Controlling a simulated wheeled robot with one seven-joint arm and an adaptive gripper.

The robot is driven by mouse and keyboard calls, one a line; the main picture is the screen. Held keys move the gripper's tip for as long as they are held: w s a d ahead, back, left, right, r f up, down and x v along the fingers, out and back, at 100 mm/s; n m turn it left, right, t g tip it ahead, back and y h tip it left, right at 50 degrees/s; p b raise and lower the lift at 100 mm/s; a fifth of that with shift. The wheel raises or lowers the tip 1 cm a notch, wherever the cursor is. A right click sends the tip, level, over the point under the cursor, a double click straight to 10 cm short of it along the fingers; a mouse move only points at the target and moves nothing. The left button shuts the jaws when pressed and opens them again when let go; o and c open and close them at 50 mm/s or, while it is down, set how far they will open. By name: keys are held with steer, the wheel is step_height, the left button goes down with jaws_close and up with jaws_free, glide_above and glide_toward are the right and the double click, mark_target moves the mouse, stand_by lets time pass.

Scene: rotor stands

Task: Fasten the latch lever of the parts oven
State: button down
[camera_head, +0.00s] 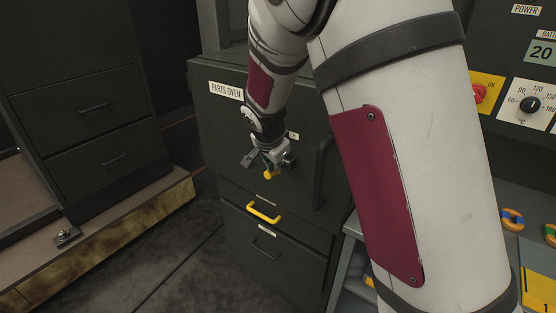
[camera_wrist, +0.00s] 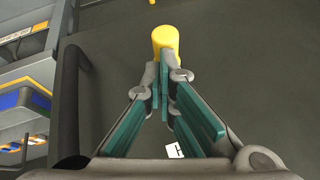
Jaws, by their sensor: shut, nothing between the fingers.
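The parts oven (camera_head: 222,125) is a dark cabinet with a white name label, and its front door looks closed. A yellow cylindrical knob (camera_head: 270,174), which looks like the end of the latch lever, shows at the door front just below my gripper (camera_head: 272,158). In the wrist view, the knob (camera_wrist: 165,40) lies just beyond the fingertips of my gripper (camera_wrist: 165,78). The fingers are shut with nothing between them. They look close to the knob; I cannot tell whether they touch it. The rest of the lever is hidden by the gripper.
A dark vertical bar handle (camera_head: 320,172) stands right of the gripper. A drawer with a yellow handle (camera_head: 264,212) is below. A control panel (camera_head: 520,105) and shelf parts are at the right. A drawer cabinet (camera_head: 85,120) is at the left, with open floor between.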

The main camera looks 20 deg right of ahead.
mark_target(273, 174)
steer(key=shift+s+a+f+p, duration=0.15)
steer(key=shift+s+a+f, duration=0.1)
steer(key=shift+f, duration=0.45)
steer(key=shift+s+a+f+p, duration=0.15)
steer(key=shift+s+a+f, duration=0.05)
steer(key=shift+f, duration=1.55)
steer(key=shift+p, duration=0.3)
